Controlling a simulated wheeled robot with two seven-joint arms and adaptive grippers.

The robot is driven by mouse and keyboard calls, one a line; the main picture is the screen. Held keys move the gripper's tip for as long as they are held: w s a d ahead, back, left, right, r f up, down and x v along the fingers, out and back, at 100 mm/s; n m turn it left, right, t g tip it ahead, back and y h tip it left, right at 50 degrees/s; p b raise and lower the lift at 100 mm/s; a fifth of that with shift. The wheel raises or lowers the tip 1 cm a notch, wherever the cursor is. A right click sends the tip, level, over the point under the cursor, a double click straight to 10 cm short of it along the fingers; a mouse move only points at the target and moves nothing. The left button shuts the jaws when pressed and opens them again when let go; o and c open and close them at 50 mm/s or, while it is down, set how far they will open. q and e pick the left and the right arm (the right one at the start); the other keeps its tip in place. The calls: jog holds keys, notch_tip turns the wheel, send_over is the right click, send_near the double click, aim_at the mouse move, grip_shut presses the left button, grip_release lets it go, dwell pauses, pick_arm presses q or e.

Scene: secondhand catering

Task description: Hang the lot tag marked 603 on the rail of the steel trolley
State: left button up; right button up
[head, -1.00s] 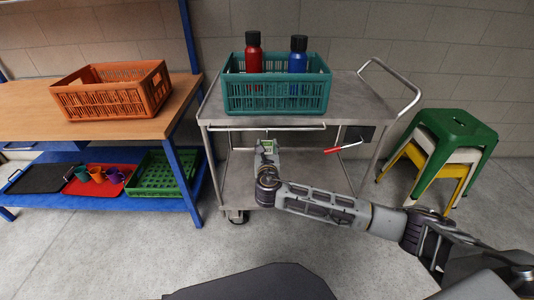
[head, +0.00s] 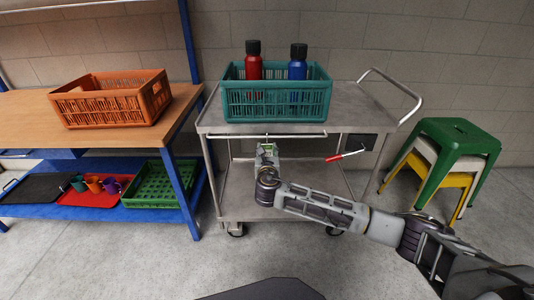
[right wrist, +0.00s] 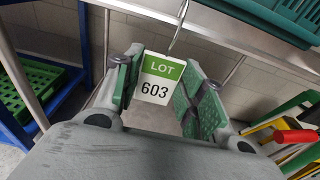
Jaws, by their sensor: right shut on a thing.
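The lot tag (right wrist: 157,80), white with a green LOT band and the number 603, sits between the fingers of my right gripper (head: 267,149). The gripper is shut on it. A thin wire hook (right wrist: 180,28) rises from the tag toward the rail. The rail (right wrist: 225,45) crosses behind it in the right wrist view; in the head view the rail (head: 300,135) runs under the front edge of the steel trolley's top (head: 210,118). I cannot tell whether the hook is over the rail. My left gripper is not in view.
A teal crate (head: 275,105) with a red bottle (head: 253,68) and a blue bottle (head: 298,68) stands on the trolley. A red-ended lever (head: 335,158) sticks out right of my gripper. Stacked stools (head: 455,140) stand right; a workbench (head: 25,115) with an orange crate (head: 110,105) stands left.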

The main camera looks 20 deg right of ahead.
jog(key=shift+f, duration=0.4)
jog(key=o, duration=0.9)
jog(key=shift+s, duration=0.2)
jog(key=shift+v, duration=5.85)
jog(key=shift+w, duration=0.1)
